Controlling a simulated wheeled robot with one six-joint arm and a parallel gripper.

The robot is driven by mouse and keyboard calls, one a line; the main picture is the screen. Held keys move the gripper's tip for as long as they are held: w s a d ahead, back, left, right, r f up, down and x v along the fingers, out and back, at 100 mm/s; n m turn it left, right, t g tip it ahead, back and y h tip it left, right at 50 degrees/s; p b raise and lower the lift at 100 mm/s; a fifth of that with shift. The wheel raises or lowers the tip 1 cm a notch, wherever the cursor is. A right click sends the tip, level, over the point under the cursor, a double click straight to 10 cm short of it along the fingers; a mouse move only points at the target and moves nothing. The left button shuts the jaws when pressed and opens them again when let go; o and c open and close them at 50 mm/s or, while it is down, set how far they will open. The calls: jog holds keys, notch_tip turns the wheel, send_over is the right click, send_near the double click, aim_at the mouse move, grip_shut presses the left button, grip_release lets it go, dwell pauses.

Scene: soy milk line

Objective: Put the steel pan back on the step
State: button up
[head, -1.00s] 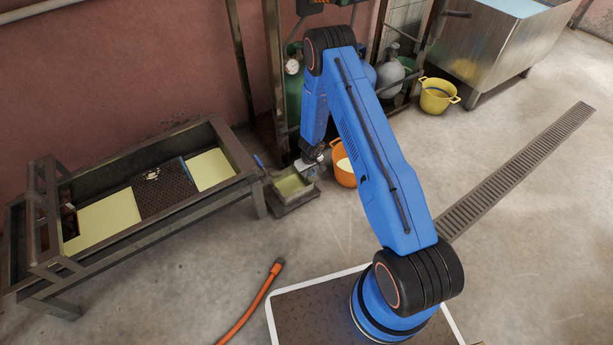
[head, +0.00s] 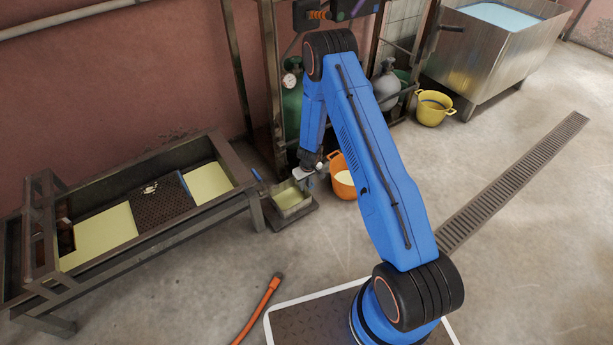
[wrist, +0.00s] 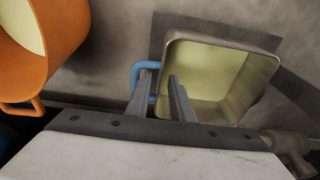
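The steel pan (head: 288,197), square with pale yellow contents, sits by the end of the long trough, seemingly on a low grey step (head: 297,219). I cannot tell how fully it rests there. In the wrist view the pan (wrist: 258,82) is right of centre, with a blue loop handle (wrist: 136,72) on its left side. My gripper (wrist: 162,76) is open, its two fingers apart at the handle and the pan's near left edge. The left finger overlaps the handle; contact is unclear. In the head view my gripper (head: 309,178) is at the pan's upper right.
An orange basin (head: 341,180) stands close to the right of the pan; it fills the upper left wrist view (wrist: 45,60). The trough (head: 222,203) lies left. Gas cylinders stand behind.

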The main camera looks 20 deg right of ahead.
jog(key=r, duration=0.5)
jog(key=s+r, duration=0.1)
jog(key=r, duration=0.2)
jog(key=shift+d, duration=0.2)
notch_tip(320, 180, up, 22)
jog(key=s, duration=0.3)
jog(key=s+r+m+t, duration=0.1)
jog(key=s+r, duration=0.4)
jog(key=r, duration=0.4)
jog(key=s+r+t, duration=0.1)
jog(key=s+r, duration=0.3)
jog(key=r, duration=0.5)
jog(key=s+d+r+m, duration=0.1)
jog(key=s+r, duration=1.2)
jog(key=s, duration=0.4)
jog(key=s+d+r+m+t, duration=0.1)
jog(key=s+d+r, duration=0.1)
jog(key=s, duration=1.5)
jog(key=shift+d+r+m, duration=0.25)
jog(key=shift+r+m, duration=0.05)
jog(key=shift+r, duration=0.05)
jog(key=shift+w, duration=0.1)
